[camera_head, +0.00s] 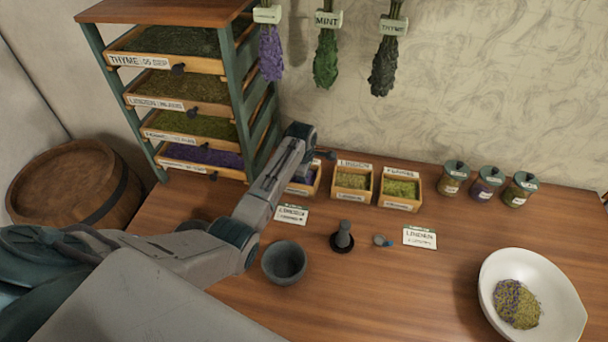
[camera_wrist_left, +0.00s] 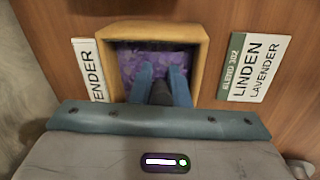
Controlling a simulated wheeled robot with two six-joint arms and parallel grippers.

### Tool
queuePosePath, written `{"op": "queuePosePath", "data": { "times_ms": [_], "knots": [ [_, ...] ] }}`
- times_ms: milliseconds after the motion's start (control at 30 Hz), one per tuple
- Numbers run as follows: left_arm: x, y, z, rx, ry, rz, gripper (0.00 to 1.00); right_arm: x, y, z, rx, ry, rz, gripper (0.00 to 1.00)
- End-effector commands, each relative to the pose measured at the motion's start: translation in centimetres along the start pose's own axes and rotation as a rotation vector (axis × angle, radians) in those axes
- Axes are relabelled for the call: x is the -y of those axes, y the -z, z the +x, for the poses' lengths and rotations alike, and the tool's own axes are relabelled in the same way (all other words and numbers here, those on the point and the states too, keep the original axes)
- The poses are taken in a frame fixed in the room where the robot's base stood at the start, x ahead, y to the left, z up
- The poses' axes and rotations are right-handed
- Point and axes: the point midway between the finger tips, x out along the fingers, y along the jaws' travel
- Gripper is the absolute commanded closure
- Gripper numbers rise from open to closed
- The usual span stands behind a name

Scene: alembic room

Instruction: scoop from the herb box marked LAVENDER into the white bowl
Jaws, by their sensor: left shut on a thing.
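The herb box marked LAVENDER (camera_wrist_left: 201,55) is a small wooden box of purple flowers; its label shows partly as "ENDER" in the left wrist view. In the head view the box (camera_head: 304,187) is partly hidden behind my left arm. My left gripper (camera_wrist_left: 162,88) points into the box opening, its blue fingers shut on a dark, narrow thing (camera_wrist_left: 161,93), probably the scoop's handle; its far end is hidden. The white bowl (camera_head: 563,296) stands at the front right of the table and holds a purple and yellow-green heap. My right gripper is not in view.
Two more herb boxes (camera_head: 352,181) stand right of the lavender box, then several jars (camera_head: 487,184). A drawer rack (camera_head: 243,95) stands left.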

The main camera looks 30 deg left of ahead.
Motion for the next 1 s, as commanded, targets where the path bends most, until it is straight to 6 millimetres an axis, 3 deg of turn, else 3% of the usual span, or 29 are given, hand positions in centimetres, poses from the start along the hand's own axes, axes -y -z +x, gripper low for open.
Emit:
{"op": "queuePosePath", "data": {
  "times_ms": [667,1000],
  "knots": [
    [-0.2,-2.3,0.0,0.000,0.000,0.000,1.00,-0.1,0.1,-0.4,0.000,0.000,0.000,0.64],
    [-0.2,-2.4,-0.1,0.000,-0.001,0.000,1.00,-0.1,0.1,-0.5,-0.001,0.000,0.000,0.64]
  ]
}}
